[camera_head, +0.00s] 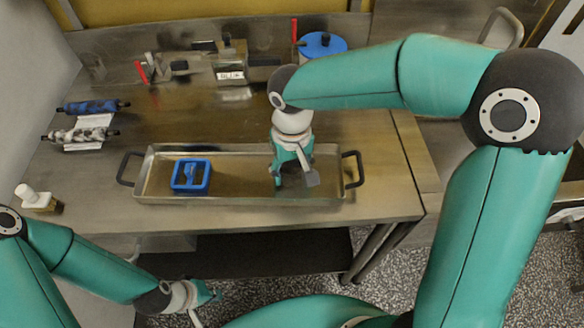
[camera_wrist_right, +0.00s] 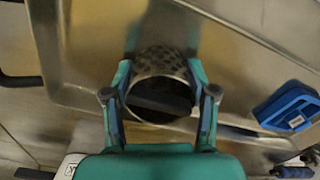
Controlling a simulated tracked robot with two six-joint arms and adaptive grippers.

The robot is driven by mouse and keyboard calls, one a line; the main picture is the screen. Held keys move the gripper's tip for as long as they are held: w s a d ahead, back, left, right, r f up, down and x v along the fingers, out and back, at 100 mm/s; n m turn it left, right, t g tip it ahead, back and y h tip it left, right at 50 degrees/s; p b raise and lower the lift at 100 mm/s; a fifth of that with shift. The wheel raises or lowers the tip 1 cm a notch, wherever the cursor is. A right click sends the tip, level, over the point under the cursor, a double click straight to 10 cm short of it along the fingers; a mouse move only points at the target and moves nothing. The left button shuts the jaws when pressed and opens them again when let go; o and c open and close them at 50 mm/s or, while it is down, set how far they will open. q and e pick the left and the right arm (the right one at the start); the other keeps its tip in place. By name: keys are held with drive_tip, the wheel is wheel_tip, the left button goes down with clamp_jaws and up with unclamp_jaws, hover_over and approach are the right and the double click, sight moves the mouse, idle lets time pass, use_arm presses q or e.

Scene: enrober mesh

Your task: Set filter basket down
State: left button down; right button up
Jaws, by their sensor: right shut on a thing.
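The filter basket (camera_wrist_right: 160,62) is a perforated metal cylinder with a dark bar across its round opening, in the middle of the right wrist view. My right gripper (camera_wrist_right: 160,78) is shut on it, one finger on each side. In the head view my right gripper (camera_head: 294,180) is over the right part of a shallow metal tray (camera_head: 240,200) and hides most of the basket. I cannot tell whether the basket touches the tray floor. My left gripper (camera_head: 207,297) is low in front of the table, away from the tray; its opening is unclear.
A blue square frame (camera_head: 190,176) lies in the tray's left part. Black handles stick out at both tray ends. Blue and grey rollers (camera_head: 80,135), a white-capped bottle (camera_head: 38,200), a metal device (camera_head: 228,68) and a blue-lidded pot (camera_head: 322,45) stand around. The tray's middle is clear.

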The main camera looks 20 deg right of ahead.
drive_tip(key=o, duration=1.2)
drive_tip(key=shift+f, duration=0.1)
drive_tip(key=shift+c, duration=0.2)
wheel_tip(320, 180, up, 12)
drive_tip(key=shift+p, duration=0.3)
